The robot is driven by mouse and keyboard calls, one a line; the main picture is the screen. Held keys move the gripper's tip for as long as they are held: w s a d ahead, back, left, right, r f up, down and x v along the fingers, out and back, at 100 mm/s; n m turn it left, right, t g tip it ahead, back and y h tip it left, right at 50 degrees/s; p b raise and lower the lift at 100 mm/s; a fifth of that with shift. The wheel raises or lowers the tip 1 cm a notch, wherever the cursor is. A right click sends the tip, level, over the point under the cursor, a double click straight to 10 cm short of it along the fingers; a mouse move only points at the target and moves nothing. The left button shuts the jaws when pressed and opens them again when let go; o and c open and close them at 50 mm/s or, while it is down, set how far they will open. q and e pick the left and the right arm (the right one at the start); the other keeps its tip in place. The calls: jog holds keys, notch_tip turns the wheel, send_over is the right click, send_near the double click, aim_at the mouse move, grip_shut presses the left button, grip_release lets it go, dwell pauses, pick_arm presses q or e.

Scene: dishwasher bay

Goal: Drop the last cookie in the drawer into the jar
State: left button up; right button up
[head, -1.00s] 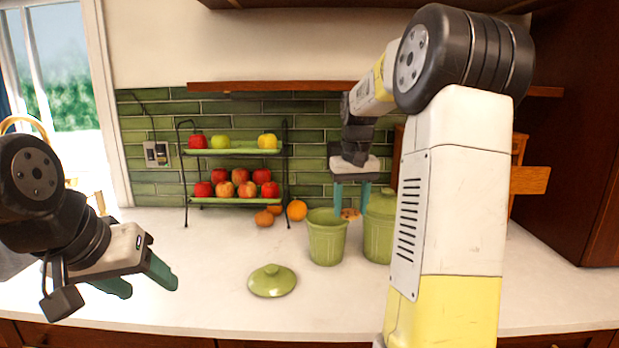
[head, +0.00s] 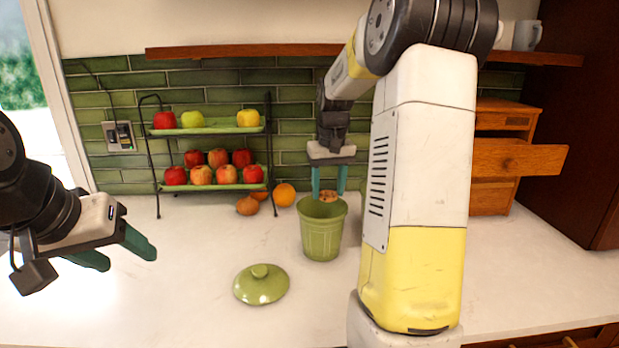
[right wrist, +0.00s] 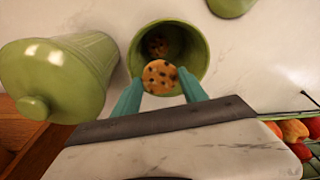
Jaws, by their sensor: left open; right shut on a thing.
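The open green jar (head: 322,236) stands on the counter, and it also shows in the right wrist view (right wrist: 190,38). My right gripper (head: 328,190) is shut on a chocolate-chip cookie (right wrist: 160,77) and holds it just above the jar's mouth. In the right wrist view another cookie (right wrist: 157,46) lies inside the jar. A green lid (head: 261,284) lies on the counter in front of the jar. The wooden drawer (head: 520,158) sticks out of a small cabinet at the right; its inside is hidden. My left gripper (head: 122,252) is open and empty at the left.
A second green jar, lidded (right wrist: 60,75), stands close beside the open one; my right arm hides it in the head view. A two-tier fruit rack (head: 210,155) stands at the back, with an orange (head: 285,195) beside it.

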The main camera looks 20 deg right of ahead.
aim_at(329, 196)
jog(key=shift+f, duration=0.75)
jog(key=o, duration=0.8)
jog(key=r, duration=0.5)
jog(key=s+r, duration=0.1)
jog(key=r, duration=0.1)
jog(key=shift+r, duration=0.4)
